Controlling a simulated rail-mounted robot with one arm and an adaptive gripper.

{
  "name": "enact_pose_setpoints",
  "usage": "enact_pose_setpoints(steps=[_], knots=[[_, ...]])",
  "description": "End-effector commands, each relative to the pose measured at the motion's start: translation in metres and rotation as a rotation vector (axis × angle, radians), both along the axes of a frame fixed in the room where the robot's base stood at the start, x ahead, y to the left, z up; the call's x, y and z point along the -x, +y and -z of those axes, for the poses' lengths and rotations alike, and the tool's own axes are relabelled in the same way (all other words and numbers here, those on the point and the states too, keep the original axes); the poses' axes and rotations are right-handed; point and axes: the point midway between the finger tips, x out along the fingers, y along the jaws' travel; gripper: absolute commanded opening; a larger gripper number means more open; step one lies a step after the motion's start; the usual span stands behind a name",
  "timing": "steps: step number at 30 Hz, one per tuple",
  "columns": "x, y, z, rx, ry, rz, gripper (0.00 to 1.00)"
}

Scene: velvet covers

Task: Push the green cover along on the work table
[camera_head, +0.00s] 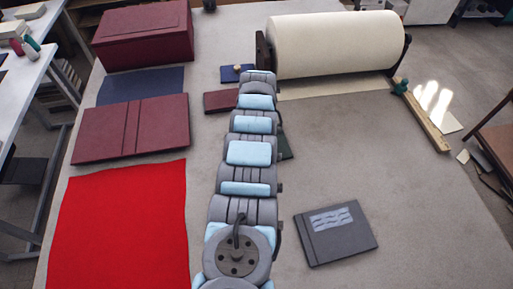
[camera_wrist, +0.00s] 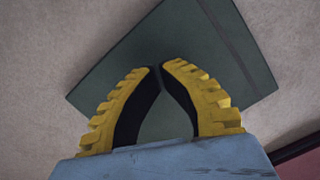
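The green cover (camera_wrist: 215,65) is a dark green flat panel with a crease line near one edge. It lies turned at an angle on the work table (camera_head: 390,210). In the head view only a small dark green edge of the cover (camera_head: 286,147) shows beside my arm, which hides the rest. My gripper (camera_wrist: 160,68) has yellow ridged fingers with black inner pads. Its fingertips are together, with nothing held between them. They appear over the cover in the wrist view; whether they touch it I cannot tell. The head view hides my gripper behind the arm.
A small maroon cover (camera_head: 220,101) lies left of my arm, with a small blue piece (camera_head: 230,74) beyond it. A large cream roll (camera_head: 340,45) stands at the back. A grey cover (camera_head: 336,232) lies at right. Red cloth (camera_head: 120,230) and a maroon cover (camera_head: 130,130) lie left.

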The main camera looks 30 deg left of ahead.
Motion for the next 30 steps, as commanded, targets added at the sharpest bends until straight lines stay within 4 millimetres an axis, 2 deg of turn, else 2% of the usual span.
enact_pose_setpoints(steps=[7,15,18,23,30], knots=[[-0.004,0.0,-0.024,0.001,0.0,0.001,0.0],[-0.013,0.005,-0.079,0.001,-0.001,0.0,0.0],[-0.014,0.005,-0.09,0.002,0.0,0.0,0.0],[-0.017,0.006,-0.102,0.001,0.0,0.001,0.0],[-0.016,0.006,-0.104,0.001,0.001,0.0,0.0]])
